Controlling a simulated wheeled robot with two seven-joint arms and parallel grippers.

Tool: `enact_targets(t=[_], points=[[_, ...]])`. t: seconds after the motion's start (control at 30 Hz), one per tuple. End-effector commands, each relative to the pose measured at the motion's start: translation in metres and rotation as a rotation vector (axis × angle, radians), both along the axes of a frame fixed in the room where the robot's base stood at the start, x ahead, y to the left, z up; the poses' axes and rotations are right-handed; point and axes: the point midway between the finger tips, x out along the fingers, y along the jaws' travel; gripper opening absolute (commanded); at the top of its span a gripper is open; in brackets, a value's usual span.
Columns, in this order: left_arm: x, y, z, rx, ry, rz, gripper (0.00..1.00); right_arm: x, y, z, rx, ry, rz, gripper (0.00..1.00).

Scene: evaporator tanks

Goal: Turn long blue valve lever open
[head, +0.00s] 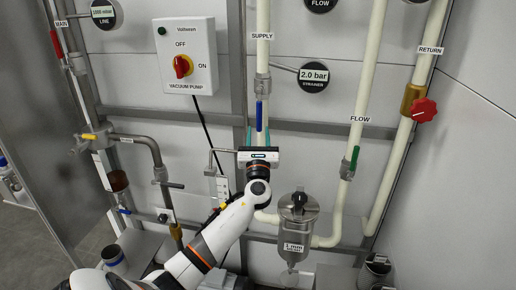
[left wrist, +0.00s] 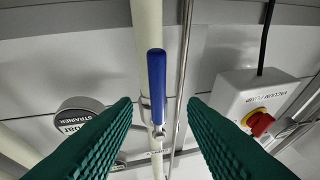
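The long blue valve lever (head: 259,110) lies along the cream SUPPLY pipe (head: 262,55), just below its metal valve body (head: 262,84). My left gripper (head: 258,134) is just below the lever, its two teal fingers pointing up at the pipe. In the left wrist view the blue lever (left wrist: 156,75) shows between the spread fingers of the left gripper (left wrist: 160,110), with clear gaps on both sides. The gripper is open and empty. My right gripper is not in view.
A vacuum pump switch box (head: 187,55) is at upper left, a strainer gauge (head: 313,77) at right. A FLOW pipe with a green lever (head: 354,158) and a RETURN pipe with a red knob (head: 424,110) stand further right. A horizontal rail (head: 330,128) crosses behind.

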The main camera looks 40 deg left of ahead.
Motion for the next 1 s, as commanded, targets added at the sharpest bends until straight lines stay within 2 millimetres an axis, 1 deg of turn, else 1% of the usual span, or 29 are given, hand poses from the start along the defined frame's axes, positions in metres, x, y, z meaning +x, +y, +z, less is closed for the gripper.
enact_targets(t=[0.03, 0.1, 0.3, 0.9, 0.97, 1.0], points=[[-0.007, -0.007, -0.007, -0.001, 0.0, -0.001, 0.39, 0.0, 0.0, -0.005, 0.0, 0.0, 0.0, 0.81], [-0.015, -0.014, -0.011, -0.001, -0.001, 0.0, 0.39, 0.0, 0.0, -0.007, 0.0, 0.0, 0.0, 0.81], [-0.029, -0.025, -0.017, 0.0, -0.001, 0.002, 0.39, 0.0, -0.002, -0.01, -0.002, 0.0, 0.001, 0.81], [-0.03, -0.027, -0.017, -0.001, -0.001, 0.002, 0.39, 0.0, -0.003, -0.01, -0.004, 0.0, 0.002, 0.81], [-0.029, -0.027, -0.022, -0.011, 0.004, -0.003, 0.39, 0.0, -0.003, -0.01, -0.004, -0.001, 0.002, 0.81], [-0.028, -0.027, -0.029, -0.029, 0.01, -0.012, 0.39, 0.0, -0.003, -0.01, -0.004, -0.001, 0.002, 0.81]])
